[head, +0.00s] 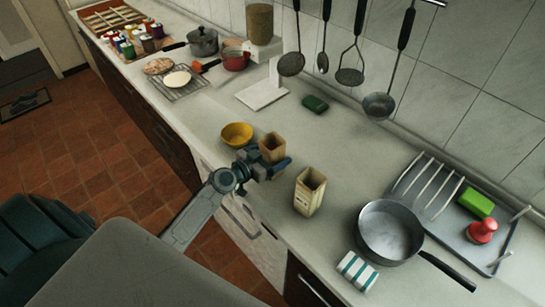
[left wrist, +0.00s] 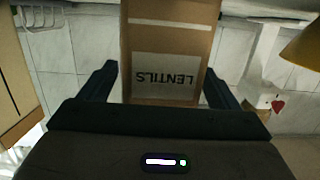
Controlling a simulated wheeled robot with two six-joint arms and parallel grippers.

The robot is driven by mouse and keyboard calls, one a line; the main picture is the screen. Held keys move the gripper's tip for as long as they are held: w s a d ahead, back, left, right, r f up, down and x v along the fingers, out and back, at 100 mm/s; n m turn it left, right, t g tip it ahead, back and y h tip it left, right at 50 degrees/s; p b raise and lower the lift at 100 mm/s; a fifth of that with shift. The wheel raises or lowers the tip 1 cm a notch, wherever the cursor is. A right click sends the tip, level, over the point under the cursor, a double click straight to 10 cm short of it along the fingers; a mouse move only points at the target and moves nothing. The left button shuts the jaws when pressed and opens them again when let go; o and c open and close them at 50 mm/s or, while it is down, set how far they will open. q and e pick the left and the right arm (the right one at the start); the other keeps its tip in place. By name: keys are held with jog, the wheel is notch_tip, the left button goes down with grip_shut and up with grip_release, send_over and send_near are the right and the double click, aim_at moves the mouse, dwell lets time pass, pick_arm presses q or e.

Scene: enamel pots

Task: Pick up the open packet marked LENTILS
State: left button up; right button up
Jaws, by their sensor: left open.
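The packet marked LENTILS fills the upper middle of the left wrist view (left wrist: 168,40); it is brown card with a pale label whose lettering shows upside down. In the head view it is the tan open-topped packet (head: 272,148) standing on the counter behind my left gripper (head: 272,168). The gripper's fingers are open, one on either side of the packet in the wrist view (left wrist: 160,82), with a visible gap on at least the left. The packet's lower part is hidden by the gripper in the head view. My right gripper is not in view.
A second open packet (head: 308,194) stands close to the right, its marking unreadable. A yellow bowl (head: 237,135) is close on the left. A grey pan (head: 390,232), striped cloth (head: 357,270) and draining tray (head: 408,187) lie right. Utensils hang above. Counter behind the packets is mostly clear.

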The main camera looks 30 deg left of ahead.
pick_arm(q)
jog(key=shift+s, duration=0.1)
jog(key=c, duration=1.4)
jog(key=shift+o, duration=0.2)
jog(key=shift+r, duration=0.15)
